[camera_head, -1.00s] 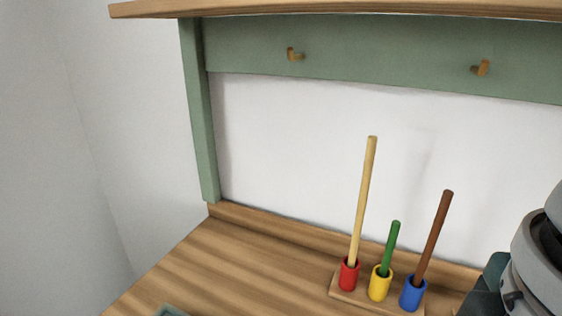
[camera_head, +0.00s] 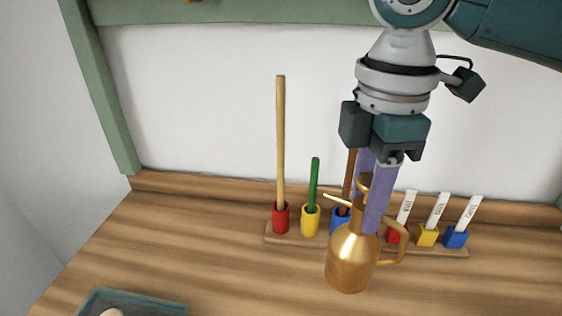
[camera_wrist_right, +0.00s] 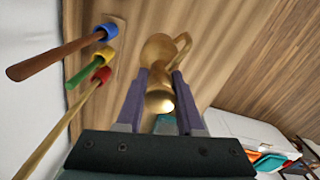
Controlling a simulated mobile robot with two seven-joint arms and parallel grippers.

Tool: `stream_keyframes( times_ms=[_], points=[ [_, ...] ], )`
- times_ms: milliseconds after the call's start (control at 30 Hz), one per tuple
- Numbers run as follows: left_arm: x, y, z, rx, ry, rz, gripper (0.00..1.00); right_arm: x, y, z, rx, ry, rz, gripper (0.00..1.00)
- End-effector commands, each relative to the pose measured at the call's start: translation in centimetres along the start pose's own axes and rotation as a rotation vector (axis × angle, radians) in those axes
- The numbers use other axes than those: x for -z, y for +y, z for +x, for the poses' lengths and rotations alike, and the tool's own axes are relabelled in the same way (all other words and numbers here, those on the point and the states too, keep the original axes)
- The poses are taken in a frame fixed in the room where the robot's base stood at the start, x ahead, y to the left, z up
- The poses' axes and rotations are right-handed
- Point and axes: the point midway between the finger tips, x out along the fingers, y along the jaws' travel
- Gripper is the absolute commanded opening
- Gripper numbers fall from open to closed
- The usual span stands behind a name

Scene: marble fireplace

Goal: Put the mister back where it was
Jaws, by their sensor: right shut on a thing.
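The mister (camera_head: 350,262) is a brass-coloured can with a thin spout to the left and a looped handle to the right. My right gripper (camera_head: 369,208) comes down from above with its purple fingers shut on the mister's neck. The mister is upright in front of the rack of rods; I cannot tell whether its base touches the wooden top. In the right wrist view the mister (camera_wrist_right: 158,55) lies between the two fingers (camera_wrist_right: 160,88). My left gripper is not in view.
A wooden rack (camera_head: 272,238) with red, yellow and blue cups holding rods stands behind the mister. Another holder (camera_head: 457,250) with labelled white sticks stands to its right. A teal tray (camera_head: 150,303) is at front left. The wooden top (camera_head: 190,240) is clear at left.

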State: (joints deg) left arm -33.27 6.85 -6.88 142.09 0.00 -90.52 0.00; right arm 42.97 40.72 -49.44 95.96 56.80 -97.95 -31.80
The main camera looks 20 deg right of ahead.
Motion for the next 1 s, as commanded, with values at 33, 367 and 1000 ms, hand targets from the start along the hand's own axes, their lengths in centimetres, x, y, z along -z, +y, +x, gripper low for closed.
stream_keyframes(
  times_ms=[33,367,1000],
  points=[
    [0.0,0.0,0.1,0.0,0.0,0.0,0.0,0.0,0.0,0.5,0.001,-0.001,0.0,0.0],
    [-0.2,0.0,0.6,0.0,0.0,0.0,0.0,0.0,-0.1,2.9,0.001,-0.001,0.0,0.0],
    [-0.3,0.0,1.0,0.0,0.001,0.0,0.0,-0.1,0.4,6.0,-0.002,-0.002,0.0,0.42]
  ],
)
